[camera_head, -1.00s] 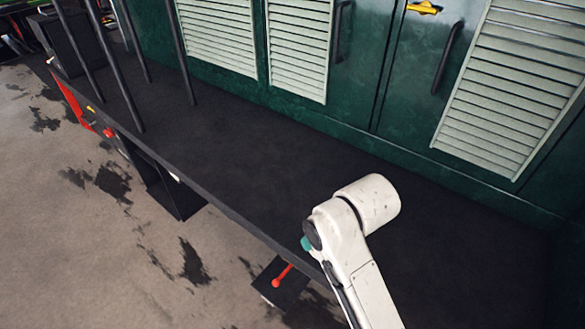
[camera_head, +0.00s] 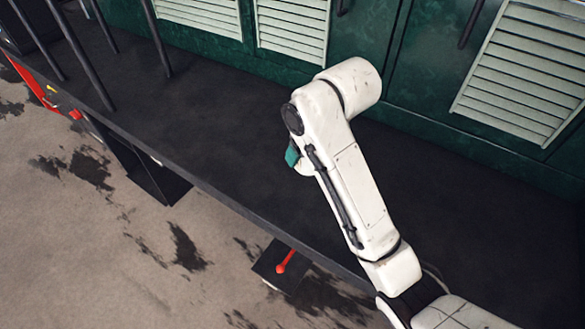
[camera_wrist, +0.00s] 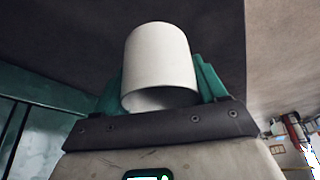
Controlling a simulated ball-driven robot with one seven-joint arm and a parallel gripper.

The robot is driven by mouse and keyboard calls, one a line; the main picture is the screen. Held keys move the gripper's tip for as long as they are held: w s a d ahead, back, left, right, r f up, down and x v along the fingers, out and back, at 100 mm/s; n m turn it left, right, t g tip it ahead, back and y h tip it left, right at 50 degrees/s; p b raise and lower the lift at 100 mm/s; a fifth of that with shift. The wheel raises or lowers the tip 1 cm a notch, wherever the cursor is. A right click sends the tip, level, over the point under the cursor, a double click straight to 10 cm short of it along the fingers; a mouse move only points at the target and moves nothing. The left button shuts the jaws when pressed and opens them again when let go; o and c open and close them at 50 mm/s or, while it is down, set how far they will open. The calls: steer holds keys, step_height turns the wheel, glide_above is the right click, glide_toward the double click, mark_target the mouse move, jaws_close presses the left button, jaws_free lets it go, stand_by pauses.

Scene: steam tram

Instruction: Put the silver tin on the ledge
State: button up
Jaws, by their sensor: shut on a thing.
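A pale, silver-grey cylinder that looks like the tin (camera_wrist: 160,58) stands between the teal fingers of my gripper (camera_wrist: 162,82) in the wrist view. The fingers are closed on its two sides. In the head view my arm hides most of the gripper, and only a teal part (camera_head: 292,155) shows at the arm's left side. I cannot make out the tin there. The dark ledge (camera_head: 230,135) runs along the green tram side, with my arm reaching over it. Its dark surface fills the upper part of the wrist view. I cannot tell the tin's height above it.
Green doors with pale louvres (camera_head: 290,25) rise behind the ledge. Black upright bars (camera_head: 157,40) stand at its far left end. A step with a red lever (camera_head: 284,262) sits below the front edge, beside stained ground (camera_head: 90,220). The ledge's middle is bare.

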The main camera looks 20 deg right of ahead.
steer(key=w+f, duration=0.4)
steer(key=w+a+f, duration=0.1)
steer(key=w+f, duration=0.1)
steer(key=shift+w+f+p, duration=0.1)
steer(key=shift+f+p, duration=0.1)
steer(key=shift+p, duration=0.15)
steer(key=shift+f+p, duration=0.35)
steer(key=shift+f, duration=1.25)
steer(key=o, duration=1.1)
steer(key=shift+f, duration=0.15)
